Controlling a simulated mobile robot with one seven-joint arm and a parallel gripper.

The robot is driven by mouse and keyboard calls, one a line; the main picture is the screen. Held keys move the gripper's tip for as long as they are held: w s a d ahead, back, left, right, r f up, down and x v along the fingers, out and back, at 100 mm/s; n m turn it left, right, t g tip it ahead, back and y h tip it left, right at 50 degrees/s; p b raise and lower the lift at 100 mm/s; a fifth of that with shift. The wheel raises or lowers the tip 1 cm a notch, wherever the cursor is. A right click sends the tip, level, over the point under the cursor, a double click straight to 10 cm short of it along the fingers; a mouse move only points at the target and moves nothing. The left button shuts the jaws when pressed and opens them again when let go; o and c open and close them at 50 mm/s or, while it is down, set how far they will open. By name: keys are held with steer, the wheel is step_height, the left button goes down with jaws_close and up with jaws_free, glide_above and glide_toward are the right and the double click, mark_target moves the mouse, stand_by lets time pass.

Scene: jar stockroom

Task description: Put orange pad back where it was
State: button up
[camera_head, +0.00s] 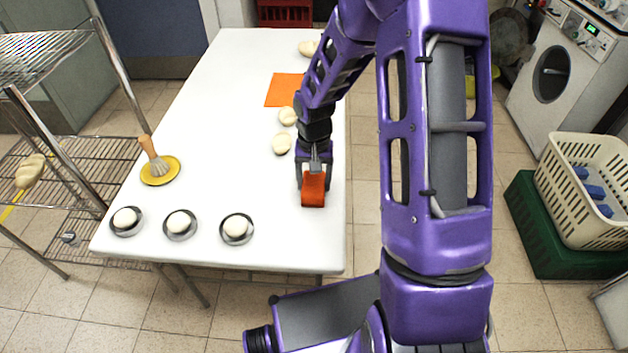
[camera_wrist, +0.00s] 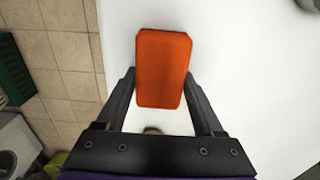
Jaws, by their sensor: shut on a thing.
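The orange pad (camera_head: 313,190) is a small orange-red block in my gripper (camera_head: 313,176), over the right edge area of the white table (camera_head: 215,110). In the wrist view the pad (camera_wrist: 163,68) sits between the two fingers of my gripper (camera_wrist: 161,85), with its broad face showing. My gripper is shut on it. I cannot tell whether the pad touches the table. A flat orange square (camera_head: 285,90) lies on the table farther back, left of my arm.
Three dark round dishes with white lumps stand along the front edge, one of them here (camera_head: 237,229). A brush (camera_head: 155,160) rests on a yellow dish (camera_head: 163,175). Pale lumps (camera_head: 282,143) lie near my gripper. The table's middle is clear. A wire rack (camera_head: 70,165) stands left.

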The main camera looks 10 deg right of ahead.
mark_target(314, 180)
steer(key=o, duration=1.2)
step_height(314, 180, up, 12)
steer(key=p, duration=0.2)
steer(key=shift+r, duration=0.1)
